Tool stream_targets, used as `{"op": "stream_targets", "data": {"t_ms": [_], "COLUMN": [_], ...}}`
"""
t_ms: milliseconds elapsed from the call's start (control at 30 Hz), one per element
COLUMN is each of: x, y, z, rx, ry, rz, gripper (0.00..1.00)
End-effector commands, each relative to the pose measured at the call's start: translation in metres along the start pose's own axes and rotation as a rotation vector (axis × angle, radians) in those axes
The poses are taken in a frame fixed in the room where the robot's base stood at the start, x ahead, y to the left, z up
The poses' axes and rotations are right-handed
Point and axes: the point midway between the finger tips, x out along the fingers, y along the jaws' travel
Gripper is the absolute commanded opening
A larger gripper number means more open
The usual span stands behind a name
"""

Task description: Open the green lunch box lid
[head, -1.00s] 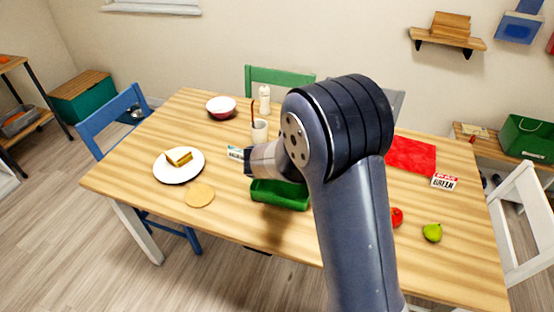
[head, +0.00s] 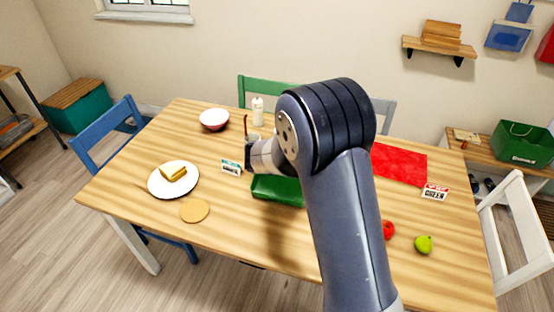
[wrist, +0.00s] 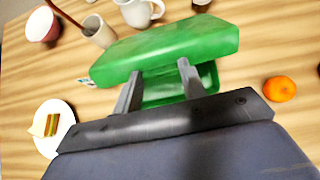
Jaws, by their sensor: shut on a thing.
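The green lunch box (head: 277,191) lies on the table in the head view, partly hidden behind my arm. In the wrist view its green lid (wrist: 165,45) is a broad panel across the upper middle. Part of the green box interior (wrist: 160,95) shows below the lid, between my fingers. My gripper (wrist: 160,70) is shut on the lid at its near edge. In the head view my gripper (head: 252,152) is at the far left side of the box, its fingers mostly hidden. How far the lid is tilted cannot be told.
A white plate with a sandwich (head: 173,181), a round tan coaster (head: 194,211) and a small label card (head: 231,167) lie left of the box. A cup (wrist: 98,32) and a white mug (wrist: 140,12) stand close behind the lid. An orange fruit (wrist: 280,88) lies to the right.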

Motion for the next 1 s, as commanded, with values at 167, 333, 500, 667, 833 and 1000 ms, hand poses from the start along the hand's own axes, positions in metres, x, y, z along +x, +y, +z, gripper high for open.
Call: {"op": "stream_targets", "data": {"t_ms": [167, 333, 500, 667, 833, 1000], "x": [-0.0003, -0.0004, -0.0004, -0.0004, -0.0004, -0.0003], "y": [0.0, -0.0001, -0.0001, 0.0, 0.0, 0.0], "z": [0.0006, 0.0007, 0.0007, 0.0007, 0.0008, 0.0006], "rx": [0.0, 0.0, 0.0, 0.0, 0.0, 0.0], "ry": [-0.001, -0.001, -0.001, -0.001, -0.001, -0.001], "rz": [0.0, 0.0, 0.0, 0.0, 0.0, 0.0], "gripper": [0.0, 0.0, 0.0, 0.0, 0.41, 0.55]}}
